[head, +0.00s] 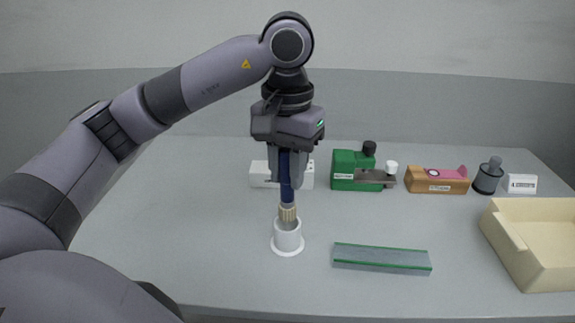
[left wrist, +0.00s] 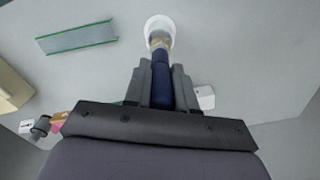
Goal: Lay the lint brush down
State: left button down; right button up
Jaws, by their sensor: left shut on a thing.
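The lint brush (head: 287,195) has a dark blue handle and a tan lower end. My left gripper (head: 288,168) is shut on the blue handle and points straight down. The brush hangs upright, its tan end at the mouth of a white cup-shaped holder (head: 288,238) with a flange. I cannot tell how far the tip is inside the holder. In the left wrist view the brush (left wrist: 161,80) runs between the fingers toward the white holder (left wrist: 160,26). My right gripper is not in view.
A grey slab with green edges (head: 381,258) lies right of the holder. A cream open bin (head: 510,245) stands at the right. Behind are a white block (head: 262,175), a green device (head: 345,170), a wooden block (head: 425,182) and a dark cylinder (head: 487,178). The table's left side is clear.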

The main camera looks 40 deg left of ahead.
aim_at(288, 198)
pick_arm(q)
jog(key=shift+f+b, duration=0.55)
jog(key=shift+f, duration=0.4)
jog(key=shift+f+b, duration=0.95)
jog(key=shift+f, duration=0.2)
jog(key=shift+f, duration=0.1)
jog(key=shift+f, duration=0.75)
jog(key=shift+f, duration=0.15)
jog(key=c, duration=0.8)
grip_release()
jog(key=shift+c, duration=0.2)
